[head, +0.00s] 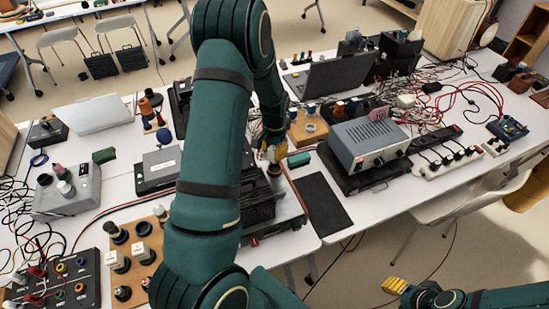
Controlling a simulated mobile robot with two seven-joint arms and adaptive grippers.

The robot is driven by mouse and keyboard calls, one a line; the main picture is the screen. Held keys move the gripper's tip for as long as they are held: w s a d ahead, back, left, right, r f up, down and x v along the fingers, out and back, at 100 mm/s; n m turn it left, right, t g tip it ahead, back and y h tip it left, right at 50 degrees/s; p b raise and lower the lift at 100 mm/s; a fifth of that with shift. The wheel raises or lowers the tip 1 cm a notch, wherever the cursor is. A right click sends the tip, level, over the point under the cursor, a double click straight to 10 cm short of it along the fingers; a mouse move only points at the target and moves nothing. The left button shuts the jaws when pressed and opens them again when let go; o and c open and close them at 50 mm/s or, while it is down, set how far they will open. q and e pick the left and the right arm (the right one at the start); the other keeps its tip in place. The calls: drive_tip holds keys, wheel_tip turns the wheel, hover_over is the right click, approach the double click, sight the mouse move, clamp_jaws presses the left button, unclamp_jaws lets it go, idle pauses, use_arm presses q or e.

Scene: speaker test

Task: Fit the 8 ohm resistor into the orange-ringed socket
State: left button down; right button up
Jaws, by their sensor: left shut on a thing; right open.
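My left gripper (273,153) is at the middle of the bench, mostly behind my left arm. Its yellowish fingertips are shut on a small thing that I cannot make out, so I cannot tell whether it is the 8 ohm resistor. Just right of it lies a small wooden board (316,138) with a pale round fitting. A larger wooden board (131,223) at the lower left carries several dark round bases and white blocks. I cannot tell which fitting is the orange-ringed socket. My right gripper (394,286) is open and empty at the lower right, over the floor.
A grey metal instrument (369,142) stands right of the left gripper, with a small teal block (299,159) and a black mat (323,204) nearby. A black panel (60,281) with coloured terminals is at the lower left. Cables and a power strip (447,163) crowd the right.

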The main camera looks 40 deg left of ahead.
use_arm(q)
drive_tip(key=shift+f, duration=1.8)
drive_tip(key=shift+f+b, duration=0.3)
drive_tip(key=shift+b, duration=0.05)
drive_tip(key=c, duration=0.7)
unclamp_jaws()
drive_tip(key=shift+r, duration=0.1)
